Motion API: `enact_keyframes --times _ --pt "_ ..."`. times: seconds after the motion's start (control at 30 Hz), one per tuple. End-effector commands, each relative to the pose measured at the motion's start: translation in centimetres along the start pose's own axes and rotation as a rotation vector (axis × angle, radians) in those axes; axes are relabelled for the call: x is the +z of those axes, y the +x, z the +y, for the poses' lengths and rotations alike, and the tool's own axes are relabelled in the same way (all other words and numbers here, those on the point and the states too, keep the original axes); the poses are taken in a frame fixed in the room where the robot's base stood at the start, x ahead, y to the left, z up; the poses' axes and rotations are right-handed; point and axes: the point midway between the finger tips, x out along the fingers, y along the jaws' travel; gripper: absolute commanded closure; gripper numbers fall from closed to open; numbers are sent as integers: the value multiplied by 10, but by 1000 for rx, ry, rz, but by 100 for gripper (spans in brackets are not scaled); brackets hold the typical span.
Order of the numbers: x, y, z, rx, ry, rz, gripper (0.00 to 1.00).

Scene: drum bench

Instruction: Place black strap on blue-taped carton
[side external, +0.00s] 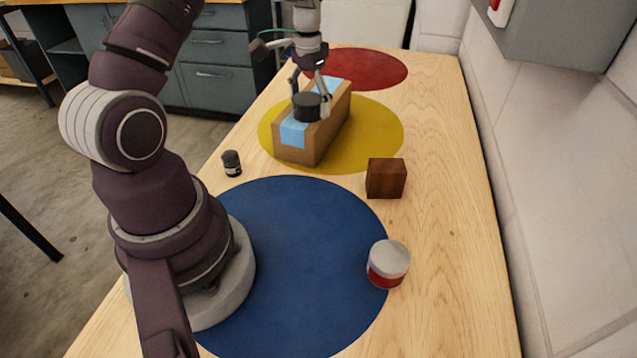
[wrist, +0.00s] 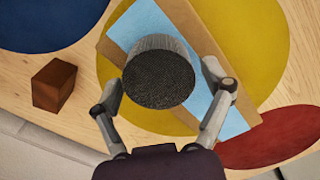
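The black strap (side external: 307,107) is a round dark roll with a ribbed side. It appears to sit upright on the top of the blue-taped carton (side external: 318,137), over the blue tape. In the wrist view the black strap (wrist: 158,78) lies over the tape on the carton (wrist: 178,14). My gripper (side external: 310,97) is above the carton, with one finger on each side of the strap. In the wrist view my gripper (wrist: 164,76) is open, with a visible gap between the right finger and the strap. Contact on the left side is hard to tell.
The carton stands on a yellow disc (side external: 375,130), between a red disc (side external: 380,68) and a blue disc (side external: 300,260). A brown block (side external: 386,179), a red-and-white tin (side external: 388,264) and a small dark jar (side external: 232,163) stand nearby. The bench's right side is clear, beside a wall.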

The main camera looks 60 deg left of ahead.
Motion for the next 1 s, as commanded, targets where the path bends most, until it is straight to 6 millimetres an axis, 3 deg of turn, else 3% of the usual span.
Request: enact_keyframes --times 0.37,0.47,0.77,1.0 --pt "0 -4 0 0 0 1 13" --pt "-1 -20 0 -2 0 5 13" --pt "-1 -100 0 -2 1 6 13" --pt "0 -125 2 -2 4 6 13"
